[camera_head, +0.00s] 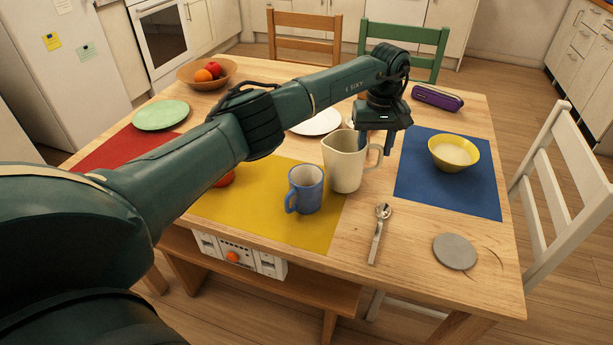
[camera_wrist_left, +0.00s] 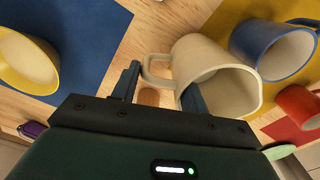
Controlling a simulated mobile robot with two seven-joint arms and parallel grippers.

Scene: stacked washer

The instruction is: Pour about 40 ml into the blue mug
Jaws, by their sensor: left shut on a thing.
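The blue mug (camera_head: 306,187) stands upright on the yellow placemat, its handle to the left. It also shows in the left wrist view (camera_wrist_left: 245,38). A cream jug (camera_head: 343,165) is just behind and right of it, about upright, spout toward the left. I cannot tell whether its base touches the table. In the left wrist view the jug (camera_wrist_left: 200,52) shows its open mouth, and its contents cannot be made out. My left gripper (camera_head: 377,142) is shut on the jug's handle, its fingers (camera_wrist_left: 160,90) on either side. My right gripper is not in view.
A yellow bowl (camera_head: 461,142) stands on the blue placemat (camera_head: 475,190). A spoon (camera_head: 377,235) and grey coaster (camera_head: 455,252) lie in front. A red object (camera_head: 226,180) is partly hidden by my arm. A purple case (camera_head: 437,98) and fruit bowl (camera_head: 232,80) are farther back.

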